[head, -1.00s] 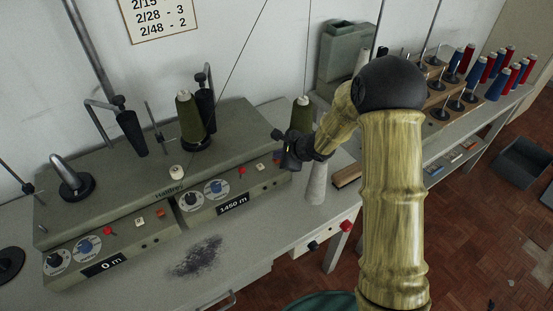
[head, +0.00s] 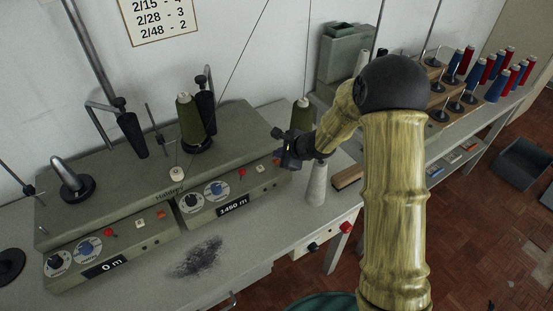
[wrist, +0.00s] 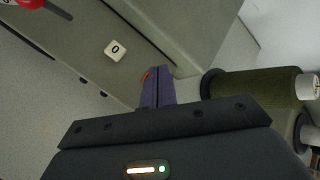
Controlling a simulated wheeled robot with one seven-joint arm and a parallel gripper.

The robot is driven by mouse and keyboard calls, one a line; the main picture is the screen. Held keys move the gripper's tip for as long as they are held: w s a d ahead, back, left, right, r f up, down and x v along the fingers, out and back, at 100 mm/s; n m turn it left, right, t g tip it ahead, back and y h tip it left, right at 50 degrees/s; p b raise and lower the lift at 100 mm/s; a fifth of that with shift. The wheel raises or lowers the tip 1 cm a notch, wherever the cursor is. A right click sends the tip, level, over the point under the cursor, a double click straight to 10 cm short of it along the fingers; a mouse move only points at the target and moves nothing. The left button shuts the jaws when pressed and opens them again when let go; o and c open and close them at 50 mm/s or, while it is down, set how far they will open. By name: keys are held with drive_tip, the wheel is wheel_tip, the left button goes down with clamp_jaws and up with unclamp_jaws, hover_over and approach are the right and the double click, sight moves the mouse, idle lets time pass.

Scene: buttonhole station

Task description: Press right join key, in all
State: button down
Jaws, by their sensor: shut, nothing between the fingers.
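The right unit's front panel (head: 235,196) carries two dials, a red button (head: 242,172) and a white key marked 0 (head: 259,168). An orange-red key, which looks like the right join key (wrist: 146,76), shows only as a sliver in the wrist view, right of the white 0 key (wrist: 115,50). My gripper (wrist: 157,85) is shut and empty, its purple fingertips over that key and hiding most of it. I cannot tell whether they touch it. In the head view my gripper (head: 278,158) is at the panel's right end.
The left unit's similar panel (head: 110,250) reads 0 m; the right display (head: 232,206) seems to read 1490 m. Green cones stand on the machine (head: 189,118) and to its right (head: 301,114). A pale cone (head: 317,184) stands just right of my gripper.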

drive_tip(key=shift+r, duration=0.25)
drive_tip(key=shift+r+p, duration=1.6)
drive_tip(key=shift+r, duration=0.85)
drive_tip(key=s+d+r+n+g+h+p, duration=0.1)
drive_tip(key=s+d+r+n+h+p, duration=0.1)
drive_tip(key=s+d+n, duration=0.3)
drive_tip(key=s+d+r+n+g+h+p, duration=0.1)
drive_tip(key=s+d+r+n, duration=0.4)
drive_tip(key=s, duration=0.7)
drive_tip(key=s+d+r+n+g+h+p, duration=0.1)
drive_tip(key=s+d+r+n+h+p, duration=0.1)
drive_tip(key=s+d+n, duration=0.4)
drive_tip(key=s+r+n+h, duration=0.1)
drive_tip(key=s+r, duration=0.1)
drive_tip(key=s, duration=0.1)
drive_tip(key=shift+s+d+r+n+g+h+p, duration=0.2)
drive_tip(key=shift+d+r+n+g+h+p, duration=0.1)
drive_tip(key=shift+d+n+g+p, duration=0.1)
